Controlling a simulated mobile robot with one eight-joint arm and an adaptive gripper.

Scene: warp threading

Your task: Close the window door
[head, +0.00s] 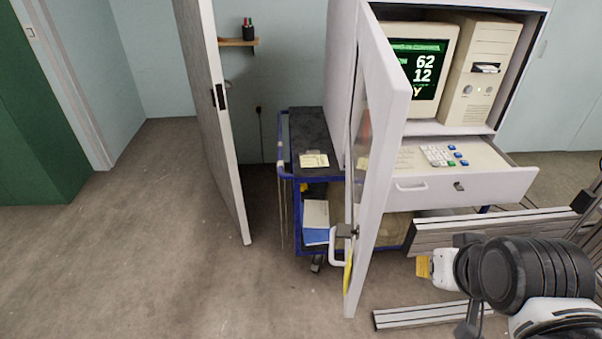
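The window door (383,150) is the tall white-framed cabinet door with a glass pane. It stands wide open, swung out toward me and seen nearly edge-on. A white handle (336,250) shows low on its left side. The white cabinet (341,70) behind it holds a monitor (420,68) and a beige computer (482,75). My gripper (438,268) is at the lower right, to the right of the door's lower end, and seems apart from it. My dark arm joint hides much of it, so its opening cannot be made out.
A drawer (466,188) with a keypad (440,155) is pulled out under the monitor. A blue-framed cart (283,150) stands left of the cabinet door. Another tall door (207,100) stands open further left. The floor (130,260) at the left is clear.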

